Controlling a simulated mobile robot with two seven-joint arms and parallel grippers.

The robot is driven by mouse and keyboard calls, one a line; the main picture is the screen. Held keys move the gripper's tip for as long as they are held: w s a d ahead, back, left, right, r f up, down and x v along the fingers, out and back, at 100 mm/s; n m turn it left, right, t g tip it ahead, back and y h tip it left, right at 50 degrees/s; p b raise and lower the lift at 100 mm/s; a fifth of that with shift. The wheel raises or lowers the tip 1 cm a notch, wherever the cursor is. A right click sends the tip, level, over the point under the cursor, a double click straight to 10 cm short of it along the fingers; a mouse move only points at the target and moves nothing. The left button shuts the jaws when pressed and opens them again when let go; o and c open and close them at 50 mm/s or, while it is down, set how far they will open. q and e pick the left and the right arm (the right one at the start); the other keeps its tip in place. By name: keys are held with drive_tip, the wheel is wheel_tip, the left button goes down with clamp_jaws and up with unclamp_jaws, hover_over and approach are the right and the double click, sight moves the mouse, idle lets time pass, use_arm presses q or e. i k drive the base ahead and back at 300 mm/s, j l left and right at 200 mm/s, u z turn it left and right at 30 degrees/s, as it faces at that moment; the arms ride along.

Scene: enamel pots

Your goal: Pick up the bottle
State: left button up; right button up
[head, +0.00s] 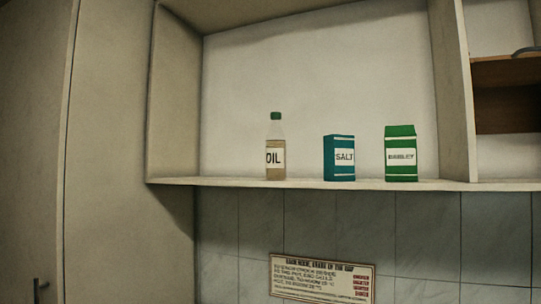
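The bottle (275,148) stands upright on an open wall shelf (230,183). It is clear, with a green cap, a white label reading "OIL" and a tan lower part. It stands near the shelf's front edge, left of the other goods. Neither of my grippers shows in the head view, so where they are relative to the bottle cannot be seen.
A teal salt box (339,158) and a green barley carton (401,153) stand right of the bottle, with gaps between. A side panel (173,100) bounds the shelf at left, an upright divider (452,90) at right. A sign (322,279) hangs on tiles below.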

sight(276, 141)
drive_tip(key=i+j+z, duration=0.1)
drive_tip(key=j, duration=0.3)
drive_tip(key=i+j+z, duration=0.1)
drive_tip(key=j, duration=0.3)
drive_tip(key=i+j+z, duration=0.1)
drive_tip(key=j, duration=0.35)
